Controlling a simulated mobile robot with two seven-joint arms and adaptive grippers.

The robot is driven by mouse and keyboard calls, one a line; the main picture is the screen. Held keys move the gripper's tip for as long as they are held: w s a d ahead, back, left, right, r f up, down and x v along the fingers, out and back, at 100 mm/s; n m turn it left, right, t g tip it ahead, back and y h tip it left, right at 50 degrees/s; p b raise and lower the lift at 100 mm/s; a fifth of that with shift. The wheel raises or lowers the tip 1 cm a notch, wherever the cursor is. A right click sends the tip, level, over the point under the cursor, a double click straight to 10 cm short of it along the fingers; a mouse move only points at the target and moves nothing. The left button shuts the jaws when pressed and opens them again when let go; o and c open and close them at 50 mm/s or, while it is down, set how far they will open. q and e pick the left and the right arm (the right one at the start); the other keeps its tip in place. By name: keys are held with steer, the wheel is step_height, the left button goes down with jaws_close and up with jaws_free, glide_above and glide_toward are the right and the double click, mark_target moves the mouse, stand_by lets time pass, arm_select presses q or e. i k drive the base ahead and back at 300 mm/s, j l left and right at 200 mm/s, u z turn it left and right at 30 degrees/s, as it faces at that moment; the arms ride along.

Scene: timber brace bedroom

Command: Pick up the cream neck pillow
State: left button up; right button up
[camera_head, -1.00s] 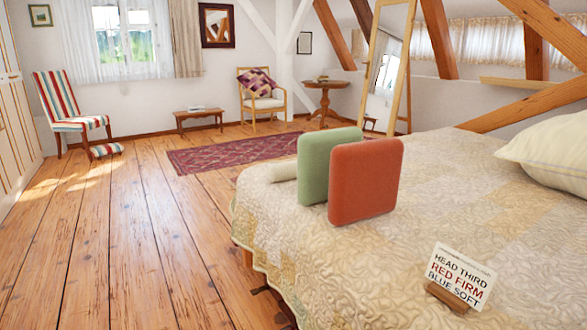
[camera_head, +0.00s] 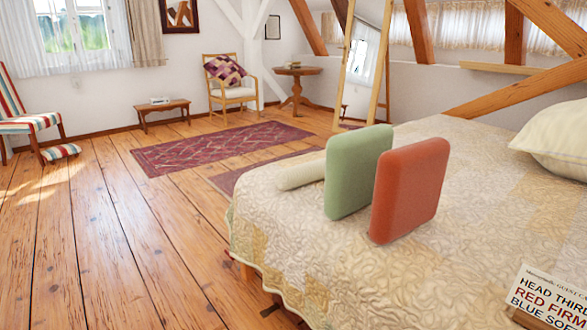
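The cream neck pillow (camera_head: 300,174) is a small roll lying on the bed's quilt near the far left edge. Its right end is partly hidden behind the green cushion (camera_head: 355,172), which stands upright. A red cushion (camera_head: 410,190) stands upright just right of and nearer than the green one. Neither of my grippers is in the head view.
The bed (camera_head: 330,265) fills the right side. A sign card (camera_head: 548,298) stands at the lower right, and a large cream pillow (camera_head: 557,140) lies at the right. Wooden floor (camera_head: 130,250) is clear at the left. Rugs (camera_head: 215,147), a bench, chairs and a mirror (camera_head: 365,65) stand beyond.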

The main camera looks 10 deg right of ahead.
mark_target(294, 177)
steer(key=i+j, duration=0.75)
steer(key=j, duration=0.25)
steer(key=i+j, duration=0.75)
steer(key=j, duration=0.3)
steer(key=i+j+z, duration=0.2)
steer(key=z, duration=0.25)
steer(key=i+j+z, duration=0.1)
steer(key=j+z, duration=0.35)
